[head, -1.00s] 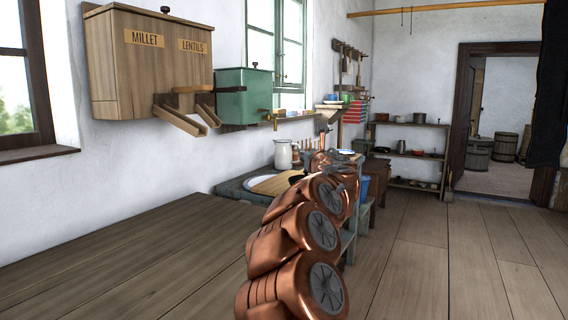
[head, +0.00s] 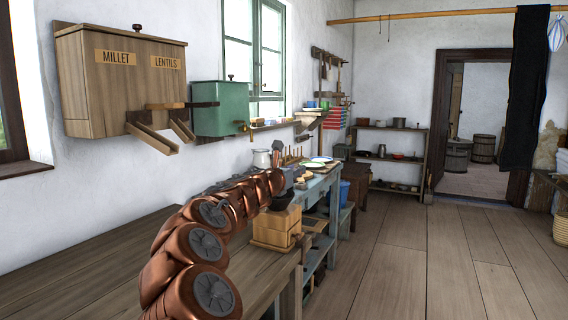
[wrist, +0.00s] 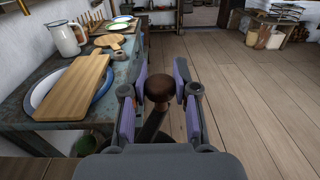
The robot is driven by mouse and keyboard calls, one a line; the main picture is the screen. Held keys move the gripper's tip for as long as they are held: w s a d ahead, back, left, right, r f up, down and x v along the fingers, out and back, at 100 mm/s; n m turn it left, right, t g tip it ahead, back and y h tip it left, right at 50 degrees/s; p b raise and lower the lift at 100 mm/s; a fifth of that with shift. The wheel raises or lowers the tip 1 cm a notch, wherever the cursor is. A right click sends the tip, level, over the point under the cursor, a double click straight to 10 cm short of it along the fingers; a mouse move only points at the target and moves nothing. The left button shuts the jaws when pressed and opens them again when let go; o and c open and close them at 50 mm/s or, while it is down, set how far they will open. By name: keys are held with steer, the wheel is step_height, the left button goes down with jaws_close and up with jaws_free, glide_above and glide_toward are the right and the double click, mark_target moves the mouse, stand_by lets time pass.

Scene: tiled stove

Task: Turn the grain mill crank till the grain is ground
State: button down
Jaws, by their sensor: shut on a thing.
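The grain mill (head: 275,230) is a pale wooden box with a dark top, at the end of the wooden table in the head view. My copper arm reaches over beside it and partly hides its top. In the wrist view the crank's round brown wooden knob (wrist: 158,87) sits on a dark arm between the two fingers of my gripper (wrist: 159,100). My gripper is shut on this knob. The mill's body is not clear in the wrist view, and the grain cannot be seen.
The wooden table (head: 60,265) is bare at left. Beyond it a blue bench (head: 318,190) carries plates and a white jug (wrist: 67,38). A cutting board (wrist: 75,86) lies on a blue-rimmed plate. Millet and lentil bins (head: 120,85) hang on the wall. The floor at right is clear.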

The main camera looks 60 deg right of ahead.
steer(key=shift+a+m+g+p, duration=0.15)
steer(key=shift+m+g+p, duration=0.25)
steer(key=shift+g+p, duration=0.2)
steer(key=shift+s+g, duration=0.2)
steer(key=shift+g, duration=0.1)
steer(key=c, duration=1.2)
jaws_free()
steer(key=shift+a, duration=0.1)
steer(key=o, duration=0.4)
steer(key=shift+c, duration=0.2)
steer(key=w+a, duration=0.1)
steer(key=a, duration=1)
steer(key=shift+w+a, duration=0.35)
steer(key=shift+a, duration=0.05)
